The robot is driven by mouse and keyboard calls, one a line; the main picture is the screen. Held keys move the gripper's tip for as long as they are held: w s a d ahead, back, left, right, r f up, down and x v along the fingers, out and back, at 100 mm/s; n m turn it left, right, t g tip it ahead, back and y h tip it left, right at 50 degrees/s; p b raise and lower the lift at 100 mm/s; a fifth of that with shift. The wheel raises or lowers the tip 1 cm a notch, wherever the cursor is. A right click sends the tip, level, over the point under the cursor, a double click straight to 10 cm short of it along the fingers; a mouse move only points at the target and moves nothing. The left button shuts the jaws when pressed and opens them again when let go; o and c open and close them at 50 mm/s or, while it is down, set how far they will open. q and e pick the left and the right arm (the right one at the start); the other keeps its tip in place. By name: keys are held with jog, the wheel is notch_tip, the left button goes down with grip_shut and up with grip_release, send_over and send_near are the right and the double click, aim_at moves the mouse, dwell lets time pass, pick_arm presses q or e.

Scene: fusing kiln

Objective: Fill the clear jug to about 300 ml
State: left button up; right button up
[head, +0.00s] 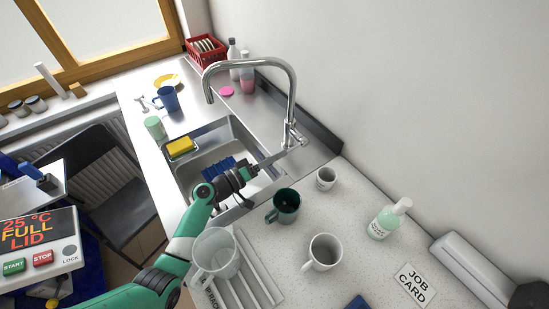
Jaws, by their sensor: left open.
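The clear jug (222,250) stands upright at the front left of the worktop, by the ribbed drainer, with its handle toward the lower left. It looks empty, and my left arm passes close beside it. The chrome tap (291,90) arches over the sink (237,133), its spout at the upper left; no water shows from it. My left gripper (258,168) is open at the sink's right side, near the tap's base and the grey lever-like piece there. Whether it touches that piece I cannot tell. My right gripper is out of view.
A dark green mug (286,205), a white mug (325,252) and a small white cup (326,178) stand on the worktop. A yellow sponge (180,147) is at the sink's left edge.

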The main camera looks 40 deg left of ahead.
pick_arm(q)
grip_shut()
dwell(1.4)
